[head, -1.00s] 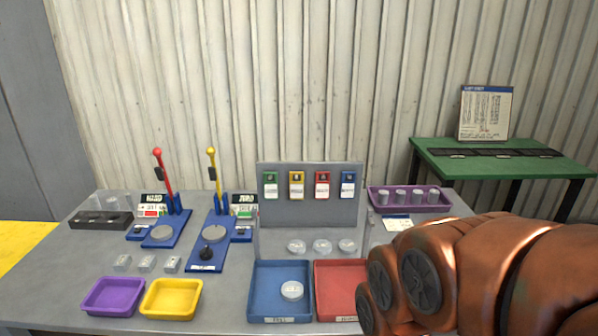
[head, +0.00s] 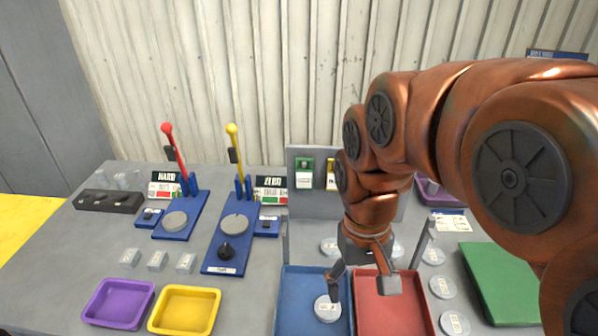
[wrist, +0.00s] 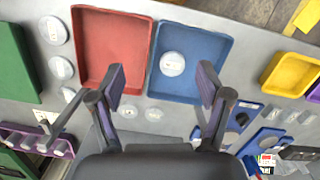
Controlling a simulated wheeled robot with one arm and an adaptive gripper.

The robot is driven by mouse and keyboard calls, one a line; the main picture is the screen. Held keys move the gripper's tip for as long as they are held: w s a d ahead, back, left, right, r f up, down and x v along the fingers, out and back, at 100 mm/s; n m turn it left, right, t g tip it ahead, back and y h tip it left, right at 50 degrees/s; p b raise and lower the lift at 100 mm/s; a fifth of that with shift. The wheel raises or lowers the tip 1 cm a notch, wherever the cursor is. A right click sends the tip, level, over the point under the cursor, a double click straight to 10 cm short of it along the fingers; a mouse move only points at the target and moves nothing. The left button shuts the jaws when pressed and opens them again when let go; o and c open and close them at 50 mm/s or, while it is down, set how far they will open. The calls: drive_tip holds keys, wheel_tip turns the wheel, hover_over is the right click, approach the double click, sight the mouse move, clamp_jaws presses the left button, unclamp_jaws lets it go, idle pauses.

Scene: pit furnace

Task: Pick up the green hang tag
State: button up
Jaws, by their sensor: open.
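The green hang tag (head: 305,173) hangs at the upper left of the upright grey board (head: 300,205) in the head view, with a white label on its lower part. A yellow tag (head: 331,174) hangs to its right. My arm covers the rest of the tag row. My gripper (head: 362,283) is open and empty, pointing down above the blue and red trays, in front of the board and lower right of the green tag. In the wrist view my gripper (wrist: 162,85) shows both fingers spread, and no tag is visible there.
A blue tray (head: 300,300) holding a round disc and a red tray (head: 395,310) lie below my gripper. Two blue presses with red (head: 172,150) and yellow (head: 237,160) levers stand left of the board. Purple (head: 118,303) and yellow (head: 184,309) trays lie front left.

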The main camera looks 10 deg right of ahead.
drive_tip(key=w+r+m+p, duration=0.1)
drive_tip(key=w+r, duration=0.3)
drive_tip(key=w, duration=0.7)
drive_tip(key=w+r+m, duration=0.1)
drive_tip(key=w+r, duration=0.4)
drive_tip(key=w, duration=0.5)
drive_tip(key=r+t, duration=0.1)
drive_tip(key=r, duration=0.1)
hover_over(304, 162)
drive_tip(key=shift+s+d+f+m+p, duration=0.1)
drive_tip(key=shift+f+m+p, duration=0.15)
drive_tip(key=shift+p, duration=0.2)
drive_tip(key=shift+w, duration=0.2)
drive_tip(key=shift+f, duration=1.6)
drive_tip(key=shift+f+p, duration=1.2)
drive_tip(key=shift+f, duration=3.15)
drive_tip(key=c, duration=1)
drive_tip(key=shift+r, duration=0.1)
drive_tip(key=shift+c, duration=0.2)
